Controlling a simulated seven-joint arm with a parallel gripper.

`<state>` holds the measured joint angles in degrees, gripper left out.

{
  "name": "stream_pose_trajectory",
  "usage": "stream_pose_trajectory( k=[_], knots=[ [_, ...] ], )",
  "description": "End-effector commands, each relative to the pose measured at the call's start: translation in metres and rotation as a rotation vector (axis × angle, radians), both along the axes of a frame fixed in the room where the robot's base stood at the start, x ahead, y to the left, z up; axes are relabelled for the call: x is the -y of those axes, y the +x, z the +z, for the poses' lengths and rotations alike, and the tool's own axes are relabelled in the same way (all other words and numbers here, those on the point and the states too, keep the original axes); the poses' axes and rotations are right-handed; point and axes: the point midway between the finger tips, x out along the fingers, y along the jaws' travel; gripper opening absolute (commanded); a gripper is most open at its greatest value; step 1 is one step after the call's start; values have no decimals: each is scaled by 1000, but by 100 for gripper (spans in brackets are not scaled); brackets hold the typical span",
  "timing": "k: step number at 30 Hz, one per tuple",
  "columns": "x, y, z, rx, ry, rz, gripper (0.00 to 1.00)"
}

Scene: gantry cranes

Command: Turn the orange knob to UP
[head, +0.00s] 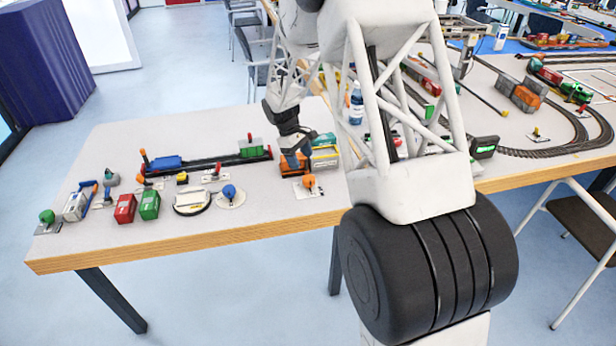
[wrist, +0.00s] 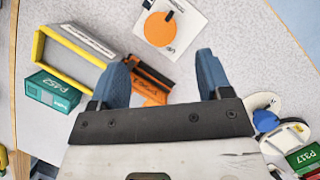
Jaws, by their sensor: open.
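The orange knob (head: 309,181) sits on a small white plate near the table's front edge, just right of and in front of my gripper (head: 293,160). In the wrist view the knob (wrist: 159,29) is a round orange disc on the white plate (wrist: 186,37), with a small nub at its upper right. Small lettering on the plate is too small to read. My gripper (wrist: 163,68) is open, its two blue fingers apart. The knob lies beyond the fingertips, not between them. A dark and orange block (wrist: 150,86) shows below, partly hidden by the left finger.
A yellow-edged grey frame (wrist: 68,48) and a teal container (wrist: 52,92) lie left in the wrist view. A blue knob (head: 229,191) on a round plate, a green container (head: 150,204) and a red one (head: 125,208) stand to the left.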

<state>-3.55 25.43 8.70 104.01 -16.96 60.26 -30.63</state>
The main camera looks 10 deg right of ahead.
Motion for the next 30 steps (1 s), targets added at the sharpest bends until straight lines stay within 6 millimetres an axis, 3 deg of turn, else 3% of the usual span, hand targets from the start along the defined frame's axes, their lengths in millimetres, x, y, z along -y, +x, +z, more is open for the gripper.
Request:
stream_pose_trajectory(
  k=[14,30],
  knots=[
    [1,-1,-4,0,0,0,72],
    [16,-16,-56,0,0,0,72]
  ],
)
